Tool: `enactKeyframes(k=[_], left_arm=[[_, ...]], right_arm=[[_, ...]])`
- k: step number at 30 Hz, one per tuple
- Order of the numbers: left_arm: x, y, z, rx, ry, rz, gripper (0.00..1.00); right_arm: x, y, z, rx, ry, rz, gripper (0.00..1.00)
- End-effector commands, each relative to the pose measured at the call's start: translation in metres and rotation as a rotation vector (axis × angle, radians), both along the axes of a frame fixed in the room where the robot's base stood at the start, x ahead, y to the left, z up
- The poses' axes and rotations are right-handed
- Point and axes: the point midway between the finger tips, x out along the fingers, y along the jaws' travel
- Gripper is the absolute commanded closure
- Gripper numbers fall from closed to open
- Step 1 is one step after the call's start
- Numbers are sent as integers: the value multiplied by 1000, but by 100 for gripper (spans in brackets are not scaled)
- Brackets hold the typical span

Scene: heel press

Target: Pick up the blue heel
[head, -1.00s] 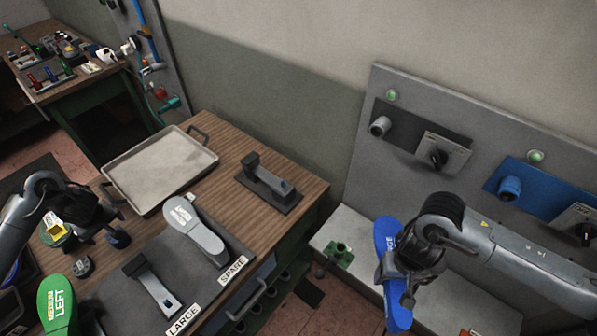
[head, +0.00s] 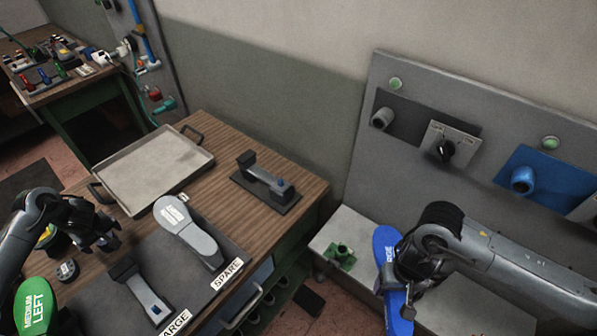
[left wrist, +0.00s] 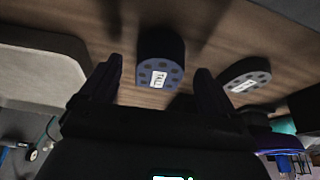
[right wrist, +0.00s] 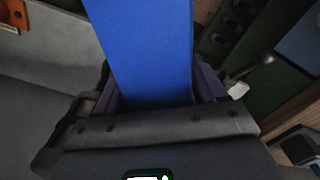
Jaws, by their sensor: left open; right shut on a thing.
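In the left wrist view a dark, bluish rounded heel (left wrist: 160,68) with a white label and several holes stands between the spread fingertips of my left gripper (left wrist: 158,80). It looks to be the blue heel. The gripper is open; whether the fingers touch it is unclear. In the head view my left gripper (head: 100,222) is over the left part of the wooden bench, and a small bluish piece (head: 109,243) shows beside it. My right gripper (head: 408,275) is shut on a long blue shoe form (head: 386,248), which also fills the right wrist view (right wrist: 145,50).
A second greyer heel (left wrist: 245,78) lies to the right in the left wrist view. A green form (head: 35,305), a grey form (head: 185,232), an empty tray (head: 150,170) and a black-based fixture (head: 265,185) are nearby. A grey panel (head: 450,90) stands at right.

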Motion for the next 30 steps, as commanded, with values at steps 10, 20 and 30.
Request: enactKeyframes(k=[10, 20, 30], left_arm=[[4, 7, -17, 1, -1, 1, 10], [3, 7, -17, 1, 0, 0, 39], [3, 7, -16, 1, 0, 0, 75]], right_arm=[[1, 0, -5, 1, -2, 0, 96], [1, 0, -5, 1, -2, 0, 97], [1, 0, -5, 1, -2, 0, 97]])
